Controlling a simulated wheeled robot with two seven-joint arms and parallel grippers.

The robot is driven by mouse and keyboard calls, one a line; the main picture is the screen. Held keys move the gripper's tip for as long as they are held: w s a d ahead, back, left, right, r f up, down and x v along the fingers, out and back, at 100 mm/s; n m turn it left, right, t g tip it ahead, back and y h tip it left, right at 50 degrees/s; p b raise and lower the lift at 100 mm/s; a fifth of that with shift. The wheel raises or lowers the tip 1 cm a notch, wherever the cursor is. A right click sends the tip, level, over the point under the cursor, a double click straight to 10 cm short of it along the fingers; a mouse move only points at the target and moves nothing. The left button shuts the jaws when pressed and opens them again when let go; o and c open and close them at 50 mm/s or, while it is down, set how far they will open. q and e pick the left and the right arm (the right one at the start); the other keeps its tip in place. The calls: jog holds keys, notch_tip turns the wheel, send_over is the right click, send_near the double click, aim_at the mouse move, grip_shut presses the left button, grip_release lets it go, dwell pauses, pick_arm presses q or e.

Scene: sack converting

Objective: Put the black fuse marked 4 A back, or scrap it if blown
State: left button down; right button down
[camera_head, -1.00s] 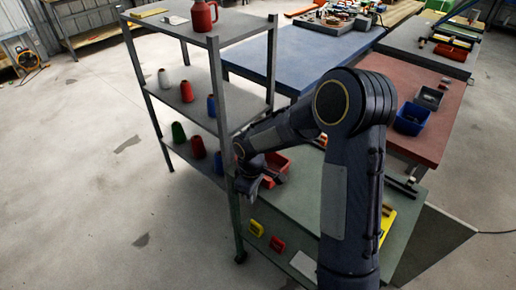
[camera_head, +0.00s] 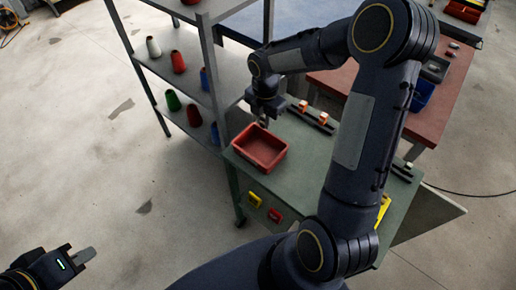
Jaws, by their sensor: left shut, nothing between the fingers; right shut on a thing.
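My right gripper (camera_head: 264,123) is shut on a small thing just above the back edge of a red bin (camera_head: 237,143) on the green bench. The thing is too small and too hidden by the fingers for me to tell its colour or marking. My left gripper (camera_head: 88,255) is shut and empty at the lower left, over the floor. Dark holders with orange blocks (camera_head: 303,105) (camera_head: 323,118) stand on the bench behind the bin. I cannot make out a fuse marked 4 A or any sign of it being blown.
A grey shelf (camera_head: 230,75) with coloured cones stands left of the green bench (camera_head: 300,160). A red-topped table (camera_head: 450,95) with a blue bin (camera_head: 424,95) is behind it. A yellow item (camera_head: 383,208) lies partly behind my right arm. The floor at left is clear.

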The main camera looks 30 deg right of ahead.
notch_tip(320, 180, down, 4)
jog(key=b, duration=0.2)
jog(key=shift+b, duration=0.3)
jog(key=c, duration=1.3)
grip_release()
jog(key=shift+o, duration=0.2)
notch_tip(320, 180, up, 8)
jog(key=shift+f, duration=0.25)
jog(key=shift+r, duration=0.15)
